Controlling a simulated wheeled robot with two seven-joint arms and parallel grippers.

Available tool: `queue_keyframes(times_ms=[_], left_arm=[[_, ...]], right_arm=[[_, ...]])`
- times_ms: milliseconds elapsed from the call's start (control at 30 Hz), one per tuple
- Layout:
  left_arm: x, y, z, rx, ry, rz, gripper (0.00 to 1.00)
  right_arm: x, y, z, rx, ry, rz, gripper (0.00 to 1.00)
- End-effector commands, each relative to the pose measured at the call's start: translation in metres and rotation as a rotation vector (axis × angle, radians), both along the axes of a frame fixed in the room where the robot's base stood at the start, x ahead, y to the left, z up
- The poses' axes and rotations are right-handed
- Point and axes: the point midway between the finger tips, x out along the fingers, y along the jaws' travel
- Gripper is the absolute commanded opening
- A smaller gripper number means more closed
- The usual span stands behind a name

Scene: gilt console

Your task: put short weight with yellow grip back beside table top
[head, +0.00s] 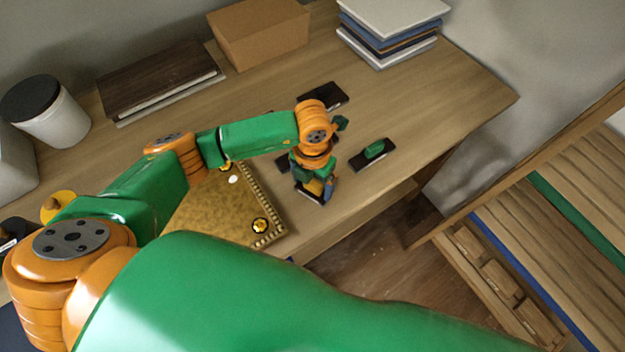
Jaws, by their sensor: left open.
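The gilt table top (205,210) is a gold panel with a beaded edge, lying on the desk at the centre left, partly covered by my arm. My left gripper (316,190) is open, pointing down just right of the panel, near the desk's front edge. Yellow-orange and blue parts show around its fingers, and I cannot tell whether a yellow grip is among them. A dark weight with a green grip (373,153) lies to its right. Another dark flat block (325,95) lies behind the wrist, partly hidden. A dark piece (283,162) shows left of the wrist.
A cardboard box (258,35), a dark book (160,80) and a stack of books (390,30) stand at the back. A white canister with a black lid (45,110) is at the left, with a yellow round object (58,204) nearer. The desk's right end is clear.

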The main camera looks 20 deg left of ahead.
Motion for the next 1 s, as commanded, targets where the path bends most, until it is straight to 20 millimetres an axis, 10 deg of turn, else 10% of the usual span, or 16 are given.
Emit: queue_keyframes(times_ms=[600, 1000], left_arm=[[0.001, 0.000, 0.113, 0.000, -0.003, 0.001, 0.89], [0.000, 0.000, 0.122, 0.000, 0.000, 0.000, 0.89]], right_arm=[[0.000, 0.001, -0.022, 0.002, 0.000, -0.001, 0.94], [0.000, 0.002, -0.021, 0.003, 0.001, -0.001, 0.94]])
